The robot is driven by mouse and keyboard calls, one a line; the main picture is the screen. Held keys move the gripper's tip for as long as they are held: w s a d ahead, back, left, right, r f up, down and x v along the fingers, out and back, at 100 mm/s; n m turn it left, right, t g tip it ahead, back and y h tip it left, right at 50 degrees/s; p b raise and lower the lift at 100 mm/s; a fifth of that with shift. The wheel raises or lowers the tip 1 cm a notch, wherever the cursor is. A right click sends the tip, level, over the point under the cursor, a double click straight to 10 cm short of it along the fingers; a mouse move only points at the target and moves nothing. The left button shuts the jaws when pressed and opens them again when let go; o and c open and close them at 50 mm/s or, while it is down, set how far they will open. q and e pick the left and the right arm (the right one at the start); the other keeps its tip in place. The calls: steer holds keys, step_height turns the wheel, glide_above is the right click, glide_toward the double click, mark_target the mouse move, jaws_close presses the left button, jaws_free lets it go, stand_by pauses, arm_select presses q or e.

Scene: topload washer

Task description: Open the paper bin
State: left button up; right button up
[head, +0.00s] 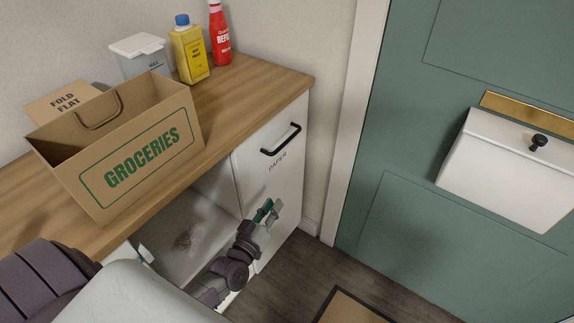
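The paper bin (265,181) has a white front marked PAPER under the right end of the wooden counter. Its black bar handle (281,139) is near the top of that front. The front looks upright and closed. The gripper hides part of the bin's lower front.
An open white compartment (182,243) lies left of the paper bin. On the counter (240,91) stand a GROCERIES paper bag (165,112), a white lidded container (138,55), a yellow bottle (189,52) and a red bottle (219,35). A green door (405,150) with a white box (505,165) is right.

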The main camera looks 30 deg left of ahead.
mark_target(286, 140)
arm_select(q)
step_height(286, 140, up, 8)
steer(key=w+a+n+t+y+b, duration=0.1)
steer(key=a+n+t+y+b, duration=0.1)
steer(key=n+t+b, duration=0.15)
steer(key=shift+m, duration=0.25)
steer(key=x, duration=0.8)
steer(key=b+x, duration=0.1)
steer(key=x, duration=0.3)
steer(key=shift+w+d+f, duration=0.1)
steer(key=shift+w+d, duration=0.1)
steer(key=shift+d, duration=0.1)
steer(key=shift+w, duration=0.6)
arm_select(e)
steer(key=shift+t, duration=0.3)
steer(key=shift+w+r, duration=0.2)
steer(key=shift+r, duration=0.65)
steer(key=shift+w+r, duration=0.2)
steer(key=shift+r, duration=0.6)
steer(key=shift+w+r, duration=0.2)
steer(key=shift+r, duration=0.65)
arm_select(q)
jaws_close()
arm_select(e)
steer(key=shift+s, duration=0.15)
steer(key=shift+f, duration=0.1)
